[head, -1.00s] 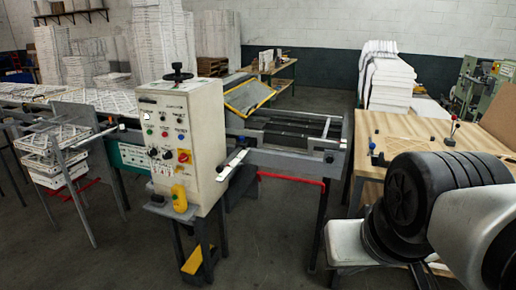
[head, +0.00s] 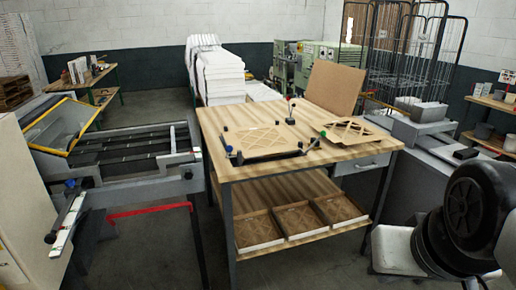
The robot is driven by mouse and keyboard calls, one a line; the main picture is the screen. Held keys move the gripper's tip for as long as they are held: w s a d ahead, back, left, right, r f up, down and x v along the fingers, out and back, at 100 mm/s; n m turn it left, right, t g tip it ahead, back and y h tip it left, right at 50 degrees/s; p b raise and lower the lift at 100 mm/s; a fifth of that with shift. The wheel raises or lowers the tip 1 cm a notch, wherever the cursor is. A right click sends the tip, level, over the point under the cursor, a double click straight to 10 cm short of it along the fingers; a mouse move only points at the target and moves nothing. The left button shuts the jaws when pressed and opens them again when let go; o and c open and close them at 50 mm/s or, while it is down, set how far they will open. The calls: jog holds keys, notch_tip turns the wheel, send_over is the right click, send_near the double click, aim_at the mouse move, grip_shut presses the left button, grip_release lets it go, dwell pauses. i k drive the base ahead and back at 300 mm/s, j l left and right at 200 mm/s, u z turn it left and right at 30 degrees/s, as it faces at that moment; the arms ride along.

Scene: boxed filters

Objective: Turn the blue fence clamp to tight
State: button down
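Two small blue parts show, and I cannot tell for sure which is the fence clamp. One blue part (head: 73,184) sits on the near-left side of the grey machine bed, by a dark bar that slants down to the left. The other blue part (head: 236,157) is at the front-left corner of the dark-edged frame (head: 262,141) on the wooden table. Both are too small to read as tight or loose. My gripper is not in view; only a black and white part of my arm shows at the lower right.
The wooden table (head: 222,165) stands in the middle, with a red-knobbed lever (head: 291,111) and a lattice sheet (head: 351,131) on top. Filter trays (head: 300,219) fill its lower shelf. The machine bed (head: 130,155) has a red bar (head: 150,210) below. Wire cages (head: 405,50) stand behind.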

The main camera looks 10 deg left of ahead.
aim_at(70, 183)
jog(key=z, duration=10.05)
jog(key=i+l+u, duration=0.15)
jog(key=i, duration=0.3)
jog(key=i+l+u, duration=0.15)
jog(key=i, duration=0.3)
jog(key=i+l+u, duration=0.15)
jog(key=i, duration=0.3)
